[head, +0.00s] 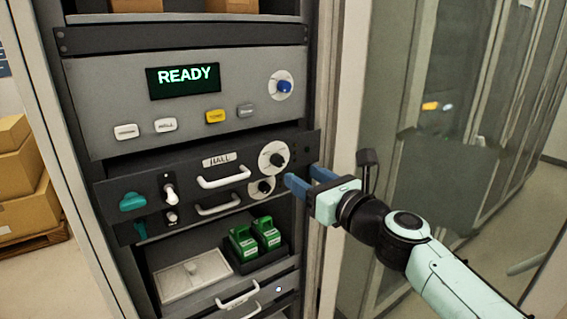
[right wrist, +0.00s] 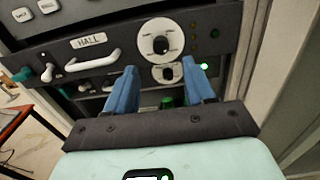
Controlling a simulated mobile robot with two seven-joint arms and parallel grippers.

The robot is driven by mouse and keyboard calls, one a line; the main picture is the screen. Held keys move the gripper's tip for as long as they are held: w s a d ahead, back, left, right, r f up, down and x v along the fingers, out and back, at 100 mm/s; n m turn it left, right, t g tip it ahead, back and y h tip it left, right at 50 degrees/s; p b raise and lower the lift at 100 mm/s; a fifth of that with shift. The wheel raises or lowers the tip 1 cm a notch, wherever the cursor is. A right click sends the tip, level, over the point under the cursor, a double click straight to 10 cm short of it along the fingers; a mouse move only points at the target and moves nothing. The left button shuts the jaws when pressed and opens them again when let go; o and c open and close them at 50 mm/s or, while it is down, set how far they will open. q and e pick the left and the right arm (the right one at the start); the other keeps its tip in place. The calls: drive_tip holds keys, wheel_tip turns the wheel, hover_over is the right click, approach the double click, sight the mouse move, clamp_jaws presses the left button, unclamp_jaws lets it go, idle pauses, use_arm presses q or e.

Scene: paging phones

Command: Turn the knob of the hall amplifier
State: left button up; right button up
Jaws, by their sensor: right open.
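The hall amplifier (head: 215,158) is a dark rack panel with a HALL label and a white handle; it also shows in the right wrist view (right wrist: 110,45). Its black knob (head: 276,159) sits on a round white dial at the panel's right end; in the right wrist view the knob (right wrist: 160,45) is ahead of the fingers and above them. My right gripper (head: 304,178) has blue fingers and is open and empty, just right of and below the dial in the head view. The right wrist view shows the fingers (right wrist: 163,92) spread apart. My left gripper is not in view.
A grey unit with a READY display (head: 183,80) and a blue knob (head: 285,86) is above. A second panel with a smaller dial (head: 262,187) is below. Green devices (head: 244,243) stand lower down. The rack's frame post and a glass door (head: 400,80) are at right.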

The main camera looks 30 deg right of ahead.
sight(280, 161)
drive_tip(key=w, duration=0.3)
drive_tip(key=w+p, duration=0.1)
drive_tip(key=w, duration=0.4)
drive_tip(key=shift+w+a, duration=0.3)
clamp_jaws()
